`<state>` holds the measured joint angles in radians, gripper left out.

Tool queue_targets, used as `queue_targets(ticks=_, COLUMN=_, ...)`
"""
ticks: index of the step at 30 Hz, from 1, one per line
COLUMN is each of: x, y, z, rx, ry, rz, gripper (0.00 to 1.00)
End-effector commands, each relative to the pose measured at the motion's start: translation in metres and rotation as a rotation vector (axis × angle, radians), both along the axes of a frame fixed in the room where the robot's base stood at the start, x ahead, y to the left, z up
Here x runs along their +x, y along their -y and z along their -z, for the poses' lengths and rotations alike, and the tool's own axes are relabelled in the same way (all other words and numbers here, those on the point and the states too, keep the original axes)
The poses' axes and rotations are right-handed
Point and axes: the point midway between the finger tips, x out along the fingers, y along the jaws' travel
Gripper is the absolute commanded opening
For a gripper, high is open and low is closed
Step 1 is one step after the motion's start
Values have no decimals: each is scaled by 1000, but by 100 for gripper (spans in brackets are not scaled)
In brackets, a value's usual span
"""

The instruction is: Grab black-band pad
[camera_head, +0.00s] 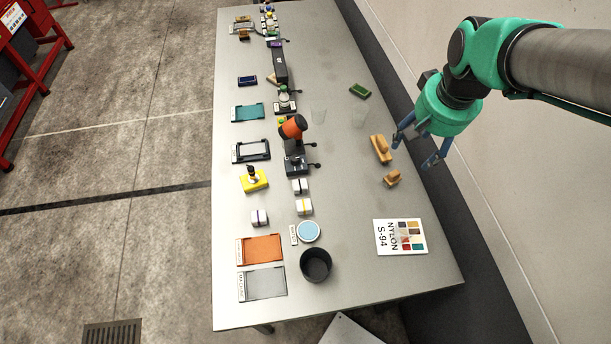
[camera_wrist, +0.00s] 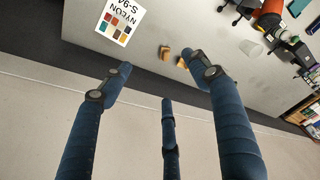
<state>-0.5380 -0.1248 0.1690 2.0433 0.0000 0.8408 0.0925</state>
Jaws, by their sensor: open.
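The black-band pad (camera_head: 300,186) is a small white block with a dark band. It lies on the grey table in the head view, just in front of the black and orange device. A yellow-band pad (camera_head: 304,207) lies close in front of it, and a purple-band pad (camera_head: 260,217) is to the left. My gripper (camera_head: 416,150) is open and empty over the table's right edge, well right of the pad. Its spread blue fingers also show in the wrist view (camera_wrist: 163,76). I cannot make out the black-band pad in the wrist view.
Two wooden blocks (camera_head: 380,149) (camera_head: 392,178) lie near my gripper. A NYLON S-94 card (camera_head: 400,237) and a black cup (camera_head: 315,265) are toward the front. The orange-topped device (camera_head: 293,128) stands tall behind the pad. Bare table (camera_head: 345,190) lies between pad and wooden blocks.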

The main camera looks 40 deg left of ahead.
Motion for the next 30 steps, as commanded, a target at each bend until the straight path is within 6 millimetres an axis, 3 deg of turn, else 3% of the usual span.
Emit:
queue_targets(ticks=1, x=1, y=-19, z=12, rx=-8, ry=-15, rz=-24, gripper=61)
queue_targets(ticks=9, x=0, y=-113, z=70, rx=-46, ry=-73, rz=-134, gripper=61)
queue_targets(ticks=18, x=-28, y=-215, z=149, rx=-96, ry=-128, rz=-254, gripper=61)
queue_targets(ticks=24, x=-52, y=-262, z=194, rx=-125, ry=-153, rz=-312, gripper=61)
queue_targets(ticks=30, x=-65, y=-282, z=214, rx=-138, ry=-163, rz=-337, gripper=61)
